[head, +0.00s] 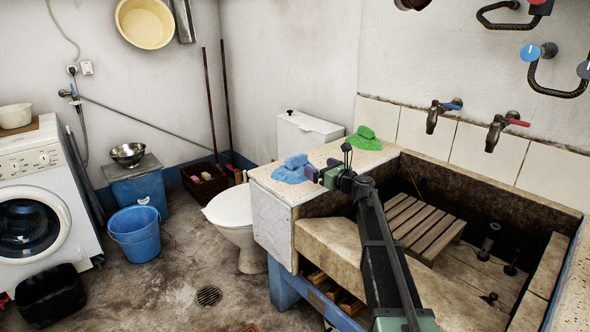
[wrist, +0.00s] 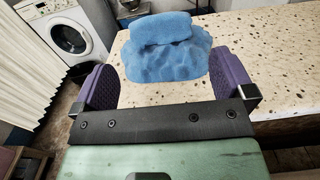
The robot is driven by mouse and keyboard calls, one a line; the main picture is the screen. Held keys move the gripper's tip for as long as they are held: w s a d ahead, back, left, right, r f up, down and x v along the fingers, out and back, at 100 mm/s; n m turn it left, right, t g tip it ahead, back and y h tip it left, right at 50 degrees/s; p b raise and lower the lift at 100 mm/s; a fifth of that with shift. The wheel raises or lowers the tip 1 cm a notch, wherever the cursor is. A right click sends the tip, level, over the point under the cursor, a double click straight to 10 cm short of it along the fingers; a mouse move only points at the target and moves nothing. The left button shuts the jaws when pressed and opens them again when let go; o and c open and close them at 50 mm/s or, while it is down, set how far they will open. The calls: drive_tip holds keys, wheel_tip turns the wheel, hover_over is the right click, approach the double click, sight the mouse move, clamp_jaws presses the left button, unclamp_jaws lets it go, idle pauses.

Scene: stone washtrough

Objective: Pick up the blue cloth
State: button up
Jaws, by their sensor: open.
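The blue cloth (head: 293,168) lies crumpled on the speckled counter (head: 318,158) left of the stone trough. In the wrist view the cloth (wrist: 168,58) is a low mound with a rolled fold on top, just ahead of my gripper. My gripper (head: 318,176) is at the counter, close to the right side of the cloth in the head view. In the wrist view its two purple finger pads (wrist: 168,88) stand wide apart with the cloth beyond and between them. Nothing is held.
A green cloth (head: 364,138) lies further back on the counter. The stone trough (head: 330,240) with a wooden slatted board (head: 425,222) is to the right, below two taps (head: 440,115). A toilet (head: 230,212) stands left of the counter. The counter between the cloths is clear.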

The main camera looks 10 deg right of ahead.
sight(298, 156)
drive_tip(key=x, duration=1.1)
drive_tip(key=shift+s+a+r, duration=0.1)
drive_tip(key=shift+a, duration=0.05)
drive_tip(key=shift+s, duration=0.1)
drive_tip(key=c, duration=0.9)
drive_tip(key=shift+c, duration=0.2)
drive_tip(key=shift+r, duration=0.15)
